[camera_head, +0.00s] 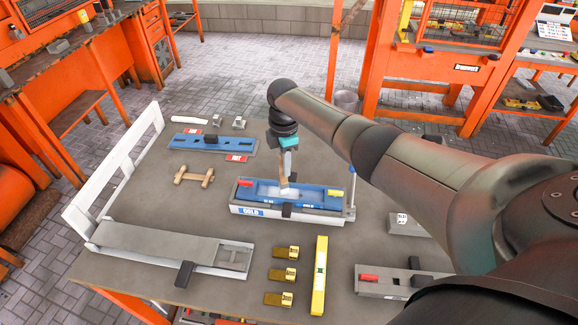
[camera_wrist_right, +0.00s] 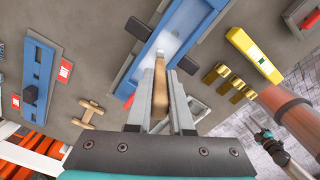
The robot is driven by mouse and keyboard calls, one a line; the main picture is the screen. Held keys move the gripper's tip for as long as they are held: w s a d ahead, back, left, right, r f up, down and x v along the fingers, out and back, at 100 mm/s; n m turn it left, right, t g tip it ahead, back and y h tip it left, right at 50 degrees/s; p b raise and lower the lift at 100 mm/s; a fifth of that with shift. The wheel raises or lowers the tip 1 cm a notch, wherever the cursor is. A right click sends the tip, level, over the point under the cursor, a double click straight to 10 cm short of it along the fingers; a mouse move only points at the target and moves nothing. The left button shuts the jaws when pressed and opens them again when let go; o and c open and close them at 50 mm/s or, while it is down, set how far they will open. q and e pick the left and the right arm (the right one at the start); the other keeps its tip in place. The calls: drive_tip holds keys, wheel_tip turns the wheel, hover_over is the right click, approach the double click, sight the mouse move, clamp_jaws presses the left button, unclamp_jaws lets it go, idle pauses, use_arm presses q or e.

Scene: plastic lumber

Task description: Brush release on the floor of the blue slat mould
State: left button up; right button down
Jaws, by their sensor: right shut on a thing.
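The blue slat mould (camera_head: 318,203) lies on the table in a pale frame, with a red block at its left end and a yellow one at its right. Its floor is pale and shiny around the brush. My right gripper (camera_head: 287,165) is shut on the wooden handle of a brush (camera_head: 285,187), whose lower end is inside the mould. In the wrist view, the brush (camera_wrist_right: 160,92) stands between the fingers, over the mould (camera_wrist_right: 143,62). Bristle contact with the floor is unclear. An arm with a dark gripper (camera_wrist_right: 264,137), apparently my left, shows small at right there.
A second blue mould (camera_head: 210,143) lies at the back left. A wooden tool (camera_head: 194,177), a grey tray (camera_head: 150,247), several yellow-brown blocks (camera_head: 284,275) and a yellow level (camera_head: 319,275) surround the mould. A white rail (camera_head: 118,170) edges the left side.

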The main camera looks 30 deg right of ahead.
drive_tip(key=shift+w+a, duration=0.1)
drive_tip(key=shift+a, duration=0.05)
drive_tip(key=shift+w+a+b, duration=1.1)
drive_tip(key=shift+a+b, duration=0.15)
drive_tip(key=shift+b, duration=0.05)
drive_tip(key=shift+w+a+b, duration=0.95)
drive_tip(key=shift+a+b, duration=0.2)
drive_tip(key=shift+b, duration=0.45)
drive_tip(key=shift+r+p, duration=0.1)
drive_tip(key=shift+p, duration=0.25)
drive_tip(key=shift+r+p, duration=0.5)
drive_tip(key=shift+p, duration=0.05)
